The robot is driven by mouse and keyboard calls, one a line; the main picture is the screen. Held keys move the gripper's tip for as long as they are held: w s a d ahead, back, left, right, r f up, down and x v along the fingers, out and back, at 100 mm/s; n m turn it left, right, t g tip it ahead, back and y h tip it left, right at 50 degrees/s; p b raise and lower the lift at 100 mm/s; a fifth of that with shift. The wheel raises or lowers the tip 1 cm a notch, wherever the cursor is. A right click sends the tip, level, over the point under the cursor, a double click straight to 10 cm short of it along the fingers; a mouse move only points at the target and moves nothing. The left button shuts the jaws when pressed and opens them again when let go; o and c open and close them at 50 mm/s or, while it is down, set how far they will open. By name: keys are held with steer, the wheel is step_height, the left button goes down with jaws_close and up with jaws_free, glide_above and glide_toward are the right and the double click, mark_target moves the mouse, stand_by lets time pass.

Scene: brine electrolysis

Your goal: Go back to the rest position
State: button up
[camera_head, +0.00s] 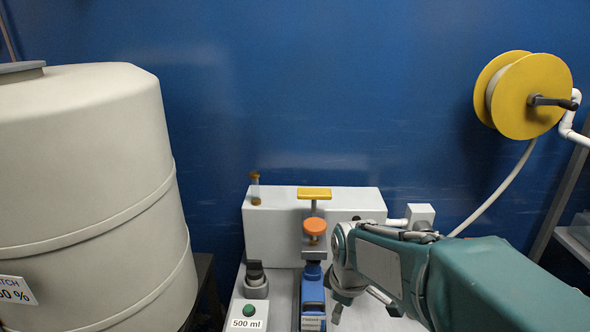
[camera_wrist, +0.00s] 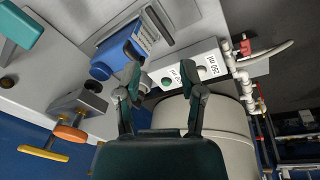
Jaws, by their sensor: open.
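My gripper (camera_wrist: 160,82) is open and empty in the wrist view, its two dark fingers apart. In the head view my arm reaches in from the right, and part of the gripper (camera_head: 337,310) hangs low at the right of a blue bottle (camera_head: 313,292). The bottle stands under the orange knob (camera_head: 316,227) of a white dosing unit (camera_head: 272,232). In the wrist view the blue bottle (camera_wrist: 118,52) shows at upper left, beyond the fingers. I cannot tell the exact gap between bottle and gripper.
A large cream tank (camera_head: 90,190) fills the left. A yellow hose reel (camera_head: 535,95) hangs at upper right, its hose running down behind my arm. A green button (camera_head: 249,310) with a 500 ml label sits at the front. The space before the blue wall is free above the unit.

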steer(key=s+d+r+m+t, duration=0.1)
steer(key=s+d+r+m, duration=0.2)
steer(key=s, duration=0.5)
steer(key=s+d+r+m+t, duration=0.2)
steer(key=s+d+r+m, duration=0.1)
steer(key=s+m, duration=0.5)
steer(key=shift+s+r+m+t, duration=0.3)
steer(key=shift+s+r, duration=0.05)
steer(key=shift+r, duration=0.5)
